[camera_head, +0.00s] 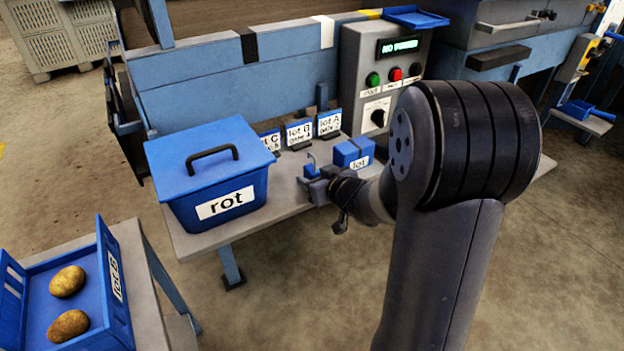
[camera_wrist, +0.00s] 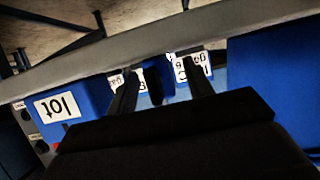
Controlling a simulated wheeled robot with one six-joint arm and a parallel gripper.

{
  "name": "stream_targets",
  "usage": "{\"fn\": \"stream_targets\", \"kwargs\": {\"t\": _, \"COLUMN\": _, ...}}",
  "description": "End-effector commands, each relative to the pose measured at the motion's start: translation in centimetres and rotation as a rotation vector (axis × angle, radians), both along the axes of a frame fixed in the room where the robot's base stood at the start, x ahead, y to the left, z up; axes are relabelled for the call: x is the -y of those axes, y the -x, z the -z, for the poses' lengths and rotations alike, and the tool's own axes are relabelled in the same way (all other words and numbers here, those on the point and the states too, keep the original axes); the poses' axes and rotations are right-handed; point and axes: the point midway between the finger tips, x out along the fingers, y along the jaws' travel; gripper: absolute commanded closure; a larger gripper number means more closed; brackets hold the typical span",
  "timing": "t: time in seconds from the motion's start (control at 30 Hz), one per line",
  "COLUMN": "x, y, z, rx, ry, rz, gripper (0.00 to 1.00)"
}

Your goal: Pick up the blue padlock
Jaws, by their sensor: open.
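A small blue item with a thin curved piece above it, which looks like the blue padlock (camera_head: 310,170), is at the tip of my gripper (camera_head: 317,184) in the head view. It is over or on the grey bench, between the rot bin and the lot box. I cannot tell whether it touches the fingers. In the wrist view my gripper (camera_wrist: 161,88) has its two dark fingers apart. A dark shape shows between them, too dim to name.
The lidded blue rot bin (camera_head: 213,178) stands left of my gripper, and the blue lot box (camera_head: 351,152) stands close on its right. Several lot cards (camera_head: 299,131) stand behind. A grey control box (camera_head: 378,82) is at the back. The bench's front edge is near my gripper.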

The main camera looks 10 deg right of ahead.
Motion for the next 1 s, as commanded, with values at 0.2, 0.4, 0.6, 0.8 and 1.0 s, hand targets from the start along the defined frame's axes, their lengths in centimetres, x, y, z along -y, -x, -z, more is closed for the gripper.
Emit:
{"fn": "stream_targets", "kwargs": {"t": 0.2, "x": -0.22, "y": -0.79, "z": 0.27, "rx": 0.0, "ry": 0.0, "rz": 0.001, "gripper": 0.51}}
{"fn": "stream_targets", "kwargs": {"t": 0.4, "x": -0.21, "y": -0.76, "z": 0.25, "rx": 0.0, "ry": 0.0, "rz": 0.001, "gripper": 0.57}}
{"fn": "stream_targets", "kwargs": {"t": 0.6, "x": -0.22, "y": -0.74, "z": 0.25, "rx": 0.0, "ry": 0.0, "rz": 0.001, "gripper": 0.74}}
{"fn": "stream_targets", "kwargs": {"t": 0.8, "x": -0.22, "y": -0.73, "z": 0.26, "rx": 0.0, "ry": 0.0, "rz": 0.001, "gripper": 0.9}}
{"fn": "stream_targets", "kwargs": {"t": 1.0, "x": -0.22, "y": -0.75, "z": 0.21, "rx": 0.001, "ry": 0.0, "rz": 0.001, "gripper": 0.99}}
